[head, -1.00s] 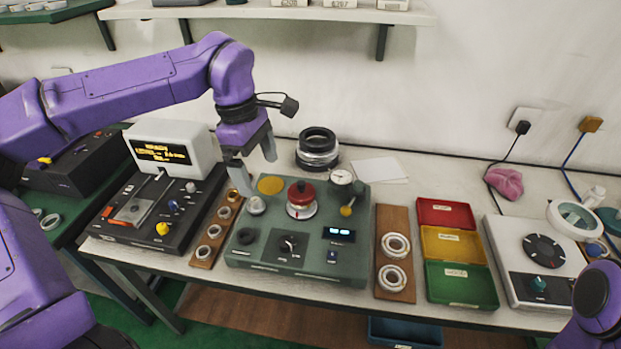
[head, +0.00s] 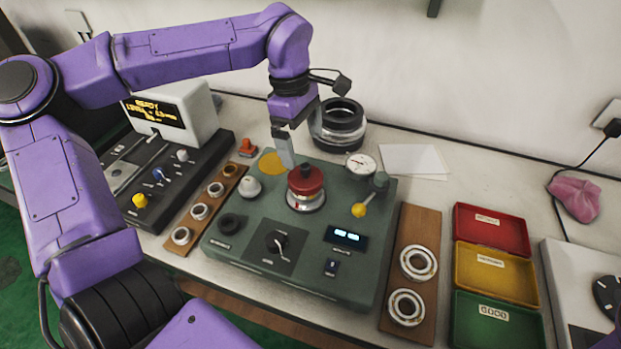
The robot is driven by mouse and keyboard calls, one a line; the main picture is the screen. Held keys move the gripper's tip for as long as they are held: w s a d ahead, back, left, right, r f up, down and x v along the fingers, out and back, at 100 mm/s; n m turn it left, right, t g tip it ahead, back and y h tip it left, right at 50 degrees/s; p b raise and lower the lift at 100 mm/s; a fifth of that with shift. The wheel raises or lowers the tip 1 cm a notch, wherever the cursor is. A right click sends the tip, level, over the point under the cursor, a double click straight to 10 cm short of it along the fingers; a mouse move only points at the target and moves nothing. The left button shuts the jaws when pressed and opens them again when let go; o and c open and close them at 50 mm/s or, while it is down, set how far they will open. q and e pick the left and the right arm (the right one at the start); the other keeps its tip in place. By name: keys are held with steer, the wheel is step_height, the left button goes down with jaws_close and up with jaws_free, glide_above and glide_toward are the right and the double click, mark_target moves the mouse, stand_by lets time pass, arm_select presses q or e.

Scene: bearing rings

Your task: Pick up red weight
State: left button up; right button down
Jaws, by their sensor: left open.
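The red weight (head: 306,181) is a round red piece with a knob on top. It sits on a silver round base on the green test device (head: 365,262), in the middle of the head view. My left gripper (head: 291,150) is open and empty, pointing down just behind and above the red weight. Its fingers seem apart from the weight, and one finger partly hides the other. My right gripper is not in view.
A dial gauge (head: 360,165) and a yellow-knobbed lever (head: 360,210) stand right of the weight. A white knob (head: 249,187) is at its left. A black ring stack (head: 340,125) stands behind. Red, yellow and green trays (head: 492,229) lie at right.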

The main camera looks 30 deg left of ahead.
mark_target(304, 165)
arm_select(q)
steer(key=f, duration=0.6)
steer(key=f+p, duration=0.1)
steer(key=f, duration=0.1)
steer(key=shift+w+d+f, duration=0.2)
steer(key=shift+w+f, duration=0.05)
steer(key=shift+f, duration=0.15)
steer(key=shift+r, duration=0.1)
steer(key=c, duration=1.4)
